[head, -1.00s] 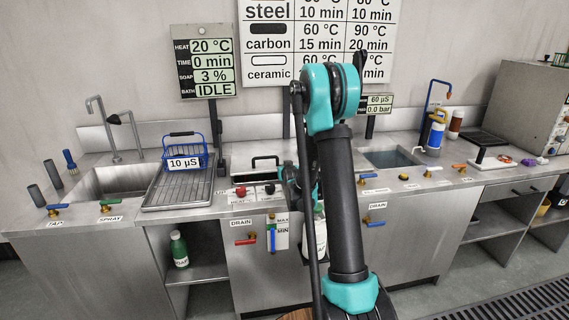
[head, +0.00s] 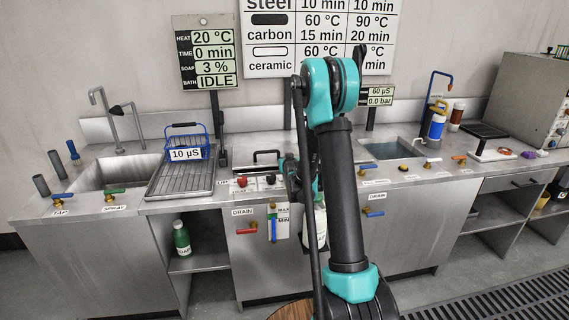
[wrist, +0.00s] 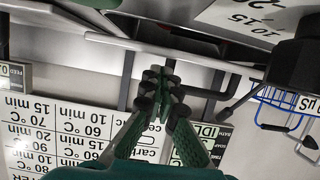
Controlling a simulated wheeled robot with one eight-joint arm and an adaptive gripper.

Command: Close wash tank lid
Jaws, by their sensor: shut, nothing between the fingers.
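The wash tank lid (head: 243,165) appears as a pale metal panel with a black arched handle (head: 266,154) on the middle of the counter, behind the red and black knobs. My arm hides its right side, and I cannot tell its exact angle. My gripper (wrist: 160,78) is shut and empty in the wrist view, its fingertips together. A pale metal edge (wrist: 120,43) crosses behind the fingertips there; I cannot tell if they touch it. In the head view the gripper is mostly hidden behind my arm.
A sink (head: 120,172) and a wire rack (head: 180,180) with a blue basket (head: 188,140) stand left. An open water basin (head: 388,150) lies right of my arm. The IDLE display (head: 205,52) and wall chart (head: 270,45) rise behind. Floor grating (head: 500,300) runs along the right front.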

